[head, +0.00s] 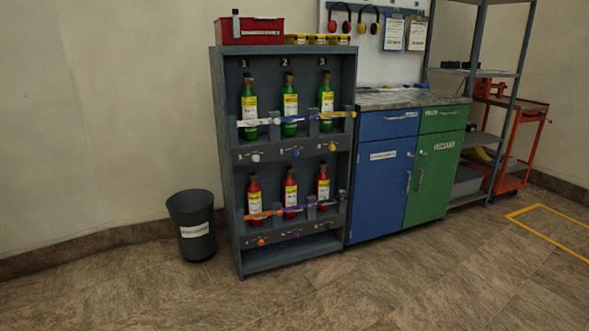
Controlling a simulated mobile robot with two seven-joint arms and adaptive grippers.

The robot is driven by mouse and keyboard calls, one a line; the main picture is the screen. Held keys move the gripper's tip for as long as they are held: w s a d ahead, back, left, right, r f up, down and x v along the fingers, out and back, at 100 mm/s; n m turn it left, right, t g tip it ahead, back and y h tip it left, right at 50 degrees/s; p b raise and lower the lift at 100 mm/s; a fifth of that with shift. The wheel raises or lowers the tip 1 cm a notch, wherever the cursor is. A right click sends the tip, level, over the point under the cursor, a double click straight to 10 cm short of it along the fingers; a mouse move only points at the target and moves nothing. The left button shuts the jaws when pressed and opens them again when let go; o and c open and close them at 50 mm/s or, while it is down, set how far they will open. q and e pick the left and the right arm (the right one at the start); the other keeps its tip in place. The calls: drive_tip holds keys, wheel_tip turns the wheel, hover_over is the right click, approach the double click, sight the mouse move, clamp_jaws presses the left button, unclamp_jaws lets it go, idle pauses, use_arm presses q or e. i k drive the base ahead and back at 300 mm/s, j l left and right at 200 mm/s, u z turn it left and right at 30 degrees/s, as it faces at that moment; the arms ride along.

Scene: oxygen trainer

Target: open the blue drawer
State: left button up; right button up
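The blue drawer (389,124) is at the top of the blue half of a low cabinet, right of the grey bottle rack. It has a light handle on its front and looks shut. Below it is a blue door (378,190) with a white label and an upright handle, also shut. Neither of my grippers shows in the head view.
A grey rack (290,258) with green and red bottles stands left of the cabinet. A black bin (192,225) is on its left. Right are the green drawer (443,119) and door (432,180), grey shelving and an orange cart (515,165). The front floor is clear.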

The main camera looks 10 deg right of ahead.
sight(373, 125)
drive_tip(key=i+j+z, duration=0.1)
drive_tip(key=i+z, duration=0.25)
drive_tip(key=i+j+z, duration=0.2)
drive_tip(key=i+z, duration=0.15)
drive_tip(key=i+j+z, duration=0.3)
drive_tip(key=i, duration=0.15)
